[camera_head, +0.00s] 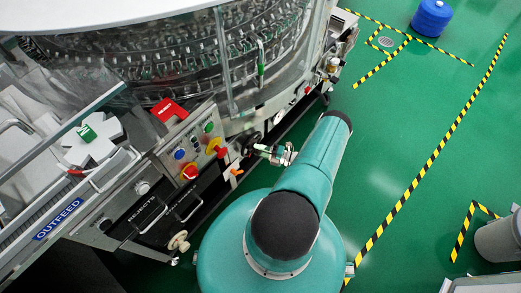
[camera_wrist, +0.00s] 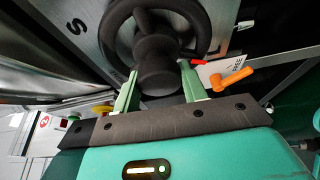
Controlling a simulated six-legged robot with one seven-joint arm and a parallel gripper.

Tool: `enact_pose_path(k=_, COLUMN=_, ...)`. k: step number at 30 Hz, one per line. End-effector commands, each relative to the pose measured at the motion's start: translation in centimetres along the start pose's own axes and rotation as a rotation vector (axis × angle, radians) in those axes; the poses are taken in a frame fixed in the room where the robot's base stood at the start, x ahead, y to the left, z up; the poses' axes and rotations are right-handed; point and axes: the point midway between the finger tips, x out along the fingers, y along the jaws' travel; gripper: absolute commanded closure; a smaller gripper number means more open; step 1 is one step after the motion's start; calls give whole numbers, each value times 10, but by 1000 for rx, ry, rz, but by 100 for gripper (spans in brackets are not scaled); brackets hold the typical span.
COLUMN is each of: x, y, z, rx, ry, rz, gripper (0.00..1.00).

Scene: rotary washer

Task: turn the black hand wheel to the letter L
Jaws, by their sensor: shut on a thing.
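The black hand wheel (camera_wrist: 203,25) fills the top middle of the wrist view, with a thick round hub standing out from its centre. My gripper (camera_wrist: 160,84) has its two green fingers on either side of the hub, shut on it. A letter S (camera_wrist: 75,27) shows on the metal plate to the left of the wheel. I see no letter L; part of the plate is hidden by the wheel and my gripper. In the head view the wheel (camera_head: 250,143) is small and dark on the machine's side, and my gripper (camera_head: 268,151) reaches it from the right.
An orange handle (camera_wrist: 233,79) and a white tag with a red piece sit close right of my gripper. A control panel (camera_head: 196,148) with coloured buttons is left of the wheel. Green floor with striped tape lies open to the right; a blue drum (camera_head: 432,17) stands far off.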

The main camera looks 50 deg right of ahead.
Motion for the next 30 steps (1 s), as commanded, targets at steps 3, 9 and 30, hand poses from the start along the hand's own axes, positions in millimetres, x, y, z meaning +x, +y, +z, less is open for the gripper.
enact_pose_path(k=3, x=0, y=1, z=2, rx=16, ry=-3, rz=10, gripper=98)
enact_pose_path(k=9, x=0, y=1, z=3, rx=25, ry=-2, rz=13, gripper=98)
enact_pose_path(k=30, x=-3, y=0, z=4, rx=25, ry=0, rz=11, gripper=36)
